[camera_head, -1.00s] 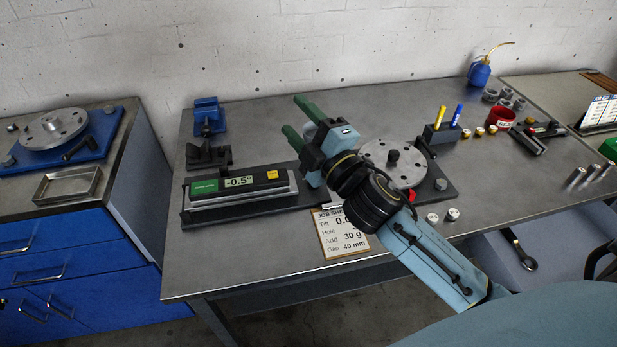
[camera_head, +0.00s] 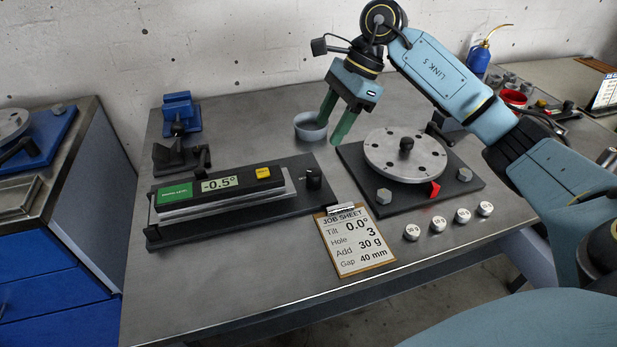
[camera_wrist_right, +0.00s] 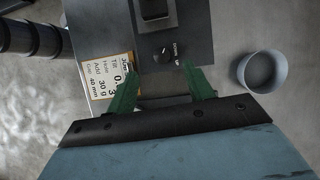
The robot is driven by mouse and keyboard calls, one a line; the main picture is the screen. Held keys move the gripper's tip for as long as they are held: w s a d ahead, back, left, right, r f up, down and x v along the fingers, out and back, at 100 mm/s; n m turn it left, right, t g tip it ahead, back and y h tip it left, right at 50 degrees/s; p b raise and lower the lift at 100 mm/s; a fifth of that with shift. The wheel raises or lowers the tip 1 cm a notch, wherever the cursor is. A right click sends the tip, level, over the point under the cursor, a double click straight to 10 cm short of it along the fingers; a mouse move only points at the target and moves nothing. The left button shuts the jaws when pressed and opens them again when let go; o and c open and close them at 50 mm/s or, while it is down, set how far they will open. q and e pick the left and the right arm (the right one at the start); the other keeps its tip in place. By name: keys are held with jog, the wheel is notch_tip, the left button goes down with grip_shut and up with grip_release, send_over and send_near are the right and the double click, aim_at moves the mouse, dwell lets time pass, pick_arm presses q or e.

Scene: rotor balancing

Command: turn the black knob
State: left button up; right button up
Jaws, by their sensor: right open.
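The black knob (camera_head: 314,177) stands on the right end of the black base (camera_head: 225,217) under the digital level, whose display (camera_head: 211,184) reads -0.5°. My right gripper (camera_head: 328,129) is open and empty, its two green fingers pointing down above the table, behind and above the knob in the head view. In the right wrist view the knob (camera_wrist_right: 162,53) lies just beyond the open fingertips (camera_wrist_right: 161,70), roughly midway between them, with small white lettering beside it. The fingers are apart from the knob. My left gripper is not in view.
A grey cup (camera_head: 311,131) stands behind the fingers. To the right is a round rotor disc (camera_head: 385,160) with a red pointer (camera_head: 433,189). A job sheet clipboard (camera_head: 352,247) and several small weights (camera_head: 438,225) lie in front. The front left tabletop is clear.

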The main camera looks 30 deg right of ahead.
aim_at(314, 172)
jog(key=shift+h, duration=0.3)
jog(key=x, duration=0.4)
jog(key=b+x, duration=0.1)
jog(key=x, duration=0.3)
jog(key=d+b+x, duration=0.1)
jog(key=x, duration=0.3)
jog(key=shift+s+f, duration=0.15)
jog(key=shift+f, duration=0.45)
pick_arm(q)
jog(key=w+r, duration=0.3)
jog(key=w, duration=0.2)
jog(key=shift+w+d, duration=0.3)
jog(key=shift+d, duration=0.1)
pick_arm(e)
jog(key=c, duration=1)
jog(key=shift+o, duration=0.2)
jog(key=shift+m, duration=0.3)
